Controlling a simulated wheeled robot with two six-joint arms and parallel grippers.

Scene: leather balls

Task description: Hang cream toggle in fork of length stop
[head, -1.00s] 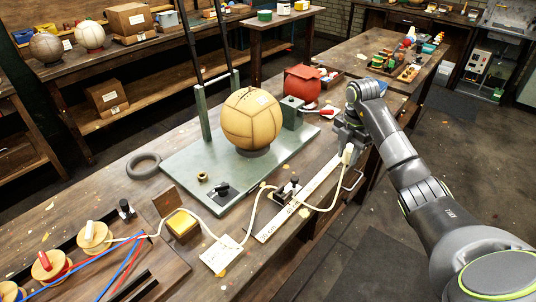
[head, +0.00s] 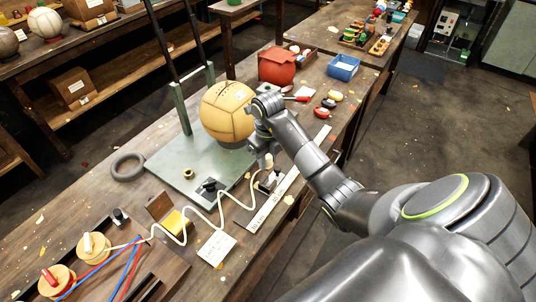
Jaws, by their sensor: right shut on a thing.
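My right gripper (head: 264,143) is shut on the cream toggle (head: 268,160), whose lower end shows below the fingers. The toggle is upright, close above the length stop (head: 268,181), a small dark block on the white ruler strip (head: 287,182). The fork is small and partly hidden by the toggle; I cannot tell whether the toggle touches it. A cream cord (head: 218,222) runs from the cream spool (head: 93,247) across the bench to the toggle. My left gripper is not in view.
A tan leather ball (head: 227,108) sits on a green plate (head: 172,166) beside my right gripper. A red box (head: 277,66), blue bin (head: 343,67) and small tools lie farther back. A yellow pad (head: 173,222) and white card (head: 217,246) lie near the cord.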

